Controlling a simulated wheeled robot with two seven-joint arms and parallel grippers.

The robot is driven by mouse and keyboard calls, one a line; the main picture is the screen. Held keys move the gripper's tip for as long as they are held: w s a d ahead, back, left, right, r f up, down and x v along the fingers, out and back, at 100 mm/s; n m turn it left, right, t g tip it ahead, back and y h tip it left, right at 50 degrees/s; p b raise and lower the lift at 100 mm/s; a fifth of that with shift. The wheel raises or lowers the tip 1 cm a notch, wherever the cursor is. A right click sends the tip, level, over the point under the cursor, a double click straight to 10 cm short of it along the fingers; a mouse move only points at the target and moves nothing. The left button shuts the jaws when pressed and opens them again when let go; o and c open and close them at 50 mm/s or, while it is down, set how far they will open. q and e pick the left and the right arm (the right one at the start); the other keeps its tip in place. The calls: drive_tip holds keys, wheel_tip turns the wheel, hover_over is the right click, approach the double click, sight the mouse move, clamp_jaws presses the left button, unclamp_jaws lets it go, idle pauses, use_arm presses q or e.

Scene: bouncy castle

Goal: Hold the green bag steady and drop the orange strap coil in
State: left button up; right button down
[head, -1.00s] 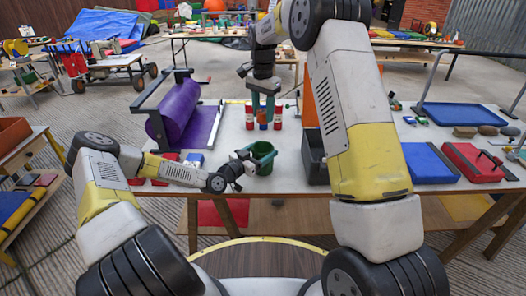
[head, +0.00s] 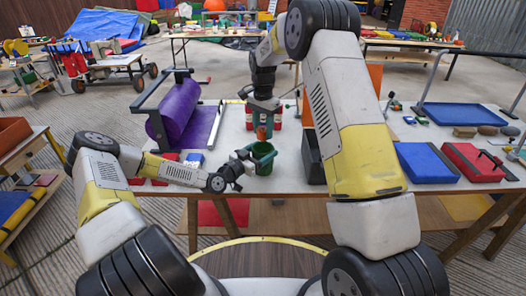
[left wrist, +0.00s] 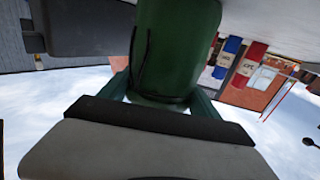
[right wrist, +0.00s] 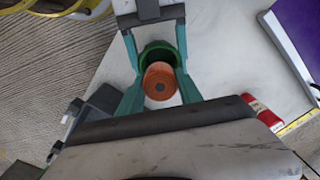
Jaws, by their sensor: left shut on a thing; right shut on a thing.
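The green bag (head: 264,166) stands on the near edge of the white table, open end up. My left gripper (head: 240,165) is shut on its side; in the left wrist view the bag (left wrist: 175,50) fills the space between the fingers. My right gripper (head: 263,123) points down above the bag and is shut on the orange strap coil (head: 264,132). In the right wrist view the coil (right wrist: 160,84) sits between the teal fingertips, with the bag's open mouth (right wrist: 158,50) below it. The coil looks above the rim, slightly off the mouth's centre.
A purple roll (head: 180,113) on a black frame stands left of the bag. A dark bin (head: 313,158) is close on the right.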

sight(263, 128)
drive_tip(key=shift+f, duration=1.2)
drive_tip(key=c, duration=0.7)
unclamp_jaws()
wheel_tip(263, 128, up, 12)
use_arm(q)
drive_tip(key=o, duration=1.8)
